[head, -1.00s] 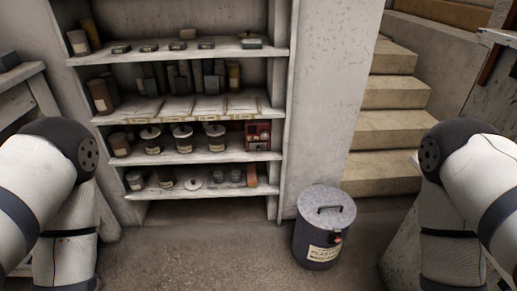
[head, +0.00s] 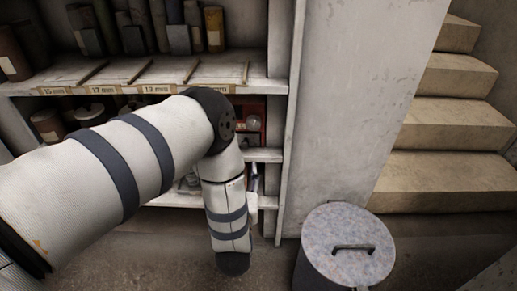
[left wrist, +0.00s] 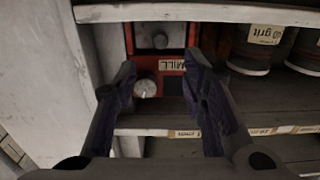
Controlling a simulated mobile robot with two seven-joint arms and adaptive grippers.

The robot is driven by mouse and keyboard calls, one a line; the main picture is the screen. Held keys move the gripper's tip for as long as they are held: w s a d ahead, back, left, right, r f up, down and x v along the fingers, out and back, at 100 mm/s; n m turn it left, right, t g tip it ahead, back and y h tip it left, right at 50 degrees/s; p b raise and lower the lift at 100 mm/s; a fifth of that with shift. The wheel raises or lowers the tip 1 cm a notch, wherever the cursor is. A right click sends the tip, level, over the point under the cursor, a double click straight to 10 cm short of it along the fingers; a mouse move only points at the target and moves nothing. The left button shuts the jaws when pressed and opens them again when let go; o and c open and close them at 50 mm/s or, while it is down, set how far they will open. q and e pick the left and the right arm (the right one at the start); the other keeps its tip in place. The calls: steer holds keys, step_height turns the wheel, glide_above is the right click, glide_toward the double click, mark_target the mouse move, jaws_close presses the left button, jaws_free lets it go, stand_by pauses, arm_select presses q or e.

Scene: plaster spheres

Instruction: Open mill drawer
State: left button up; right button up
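The red mill (head: 252,108) stands on a shelf of the plaster shelving in the head view, partly hidden behind my left arm. In the left wrist view the mill (left wrist: 174,66) shows a MILL label, a pale round dial (left wrist: 145,88), and a grey front panel (left wrist: 145,36) with a small round knob (left wrist: 160,41). This panel looks like the drawer, and no gap shows around it. My left gripper (left wrist: 159,62) is open, with its dark fingers spread in front of the mill and nothing between them. I cannot tell whether they touch it. My right gripper is not in view.
Shelf boards (left wrist: 190,13) run close by the left gripper. Labelled jars (left wrist: 250,50) stand beside the mill. In the head view a lidded bin (head: 348,243) stands on the floor at right, before stone steps (head: 450,130).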

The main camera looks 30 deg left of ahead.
mark_target(245, 145)
arm_select(q)
steer(key=b+x, duration=0.1)
steer(key=x, duration=0.8)
steer(key=shift+f+b, duration=0.1)
steer(key=shift+b, duration=0.25)
jaws_close()
